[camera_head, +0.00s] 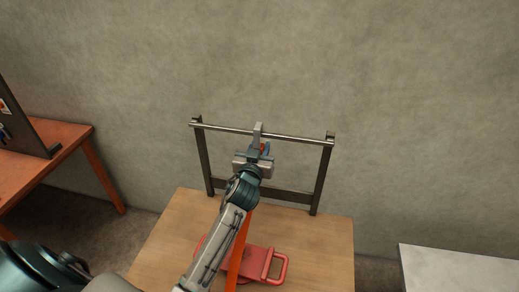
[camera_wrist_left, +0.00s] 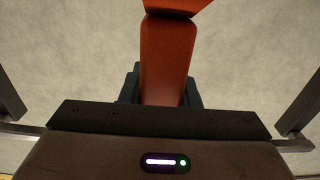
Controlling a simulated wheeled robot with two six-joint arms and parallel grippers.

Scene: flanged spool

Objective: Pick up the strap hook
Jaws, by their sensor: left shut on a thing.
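My left gripper (camera_head: 259,150) is at the metal rod of a dark rack, near the middle of the rod. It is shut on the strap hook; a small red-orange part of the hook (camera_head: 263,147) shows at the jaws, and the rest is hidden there. In the left wrist view the hook is a red-orange piece (camera_wrist_left: 166,60) running up from between my dark fingers. An orange strap (camera_head: 239,252) runs below my left arm to a red ratchet-like piece (camera_head: 258,262) on the wooden table. I cannot tell whether the hook touches the rod. My right gripper is out of view.
The rack's rod (camera_head: 300,138) spans two dark uprights at the back of the wooden table (camera_head: 325,240), close to the wall. An orange table (camera_head: 70,150) with a dark panel (camera_head: 22,120) stands left. A pale table (camera_head: 460,272) stands right.

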